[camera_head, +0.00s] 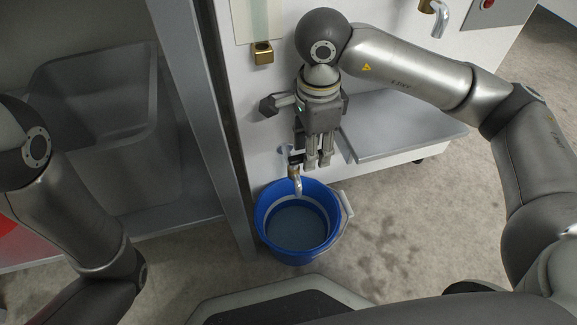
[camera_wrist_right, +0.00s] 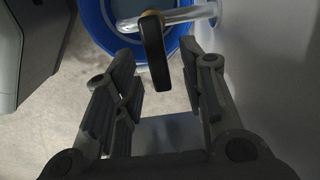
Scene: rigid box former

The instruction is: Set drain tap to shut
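The drain tap (camera_head: 295,180) is a curved metal spout on the white machine's front, with a dark lever handle. In the right wrist view the black handle (camera_wrist_right: 154,58) stands across the metal pipe (camera_wrist_right: 185,17), between my right gripper's fingers and near their tips. My right gripper (camera_wrist_right: 160,78) is open around the handle, with gaps on both sides. In the head view the right gripper (camera_head: 318,160) points down just above the tap and partly hides the handle. My left gripper is out of view; only the left arm shows.
A blue bucket (camera_head: 262,222) with liquid in it stands on the floor under the spout. A grey shelf (camera_head: 400,125) juts out right of the gripper. A brass padlock (camera_head: 263,53) hangs above. A grey frame post (camera_head: 205,110) stands close on the left.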

